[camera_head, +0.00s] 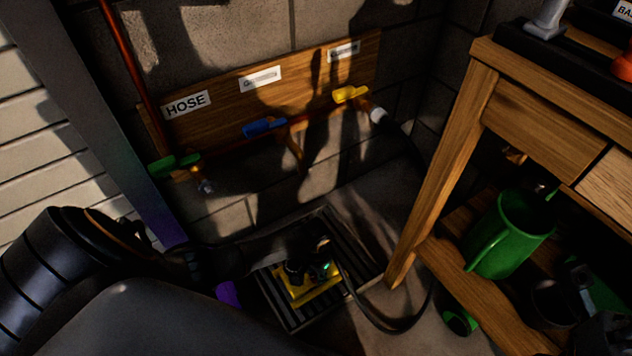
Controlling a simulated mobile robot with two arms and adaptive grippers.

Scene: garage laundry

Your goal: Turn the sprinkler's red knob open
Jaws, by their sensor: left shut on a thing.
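The yellow sprinkler (309,292) sits low on a dark slatted floor grate (283,311), with a black hose running from it to the right. My left arm comes in from the left, and my left gripper (306,268) is at the top of the sprinkler, shut on it. The dark fingers and shadow cover the sprinkler's upper part. I cannot make out the red knob, and its position cannot be told. My right gripper is not in view.
A wooden board (225,100) on the block wall carries a pipe with green (172,165), blue (264,127) and yellow (350,94) valve handles. A wooden workbench (445,160) stands at right, with a green watering can (508,232) on its lower shelf.

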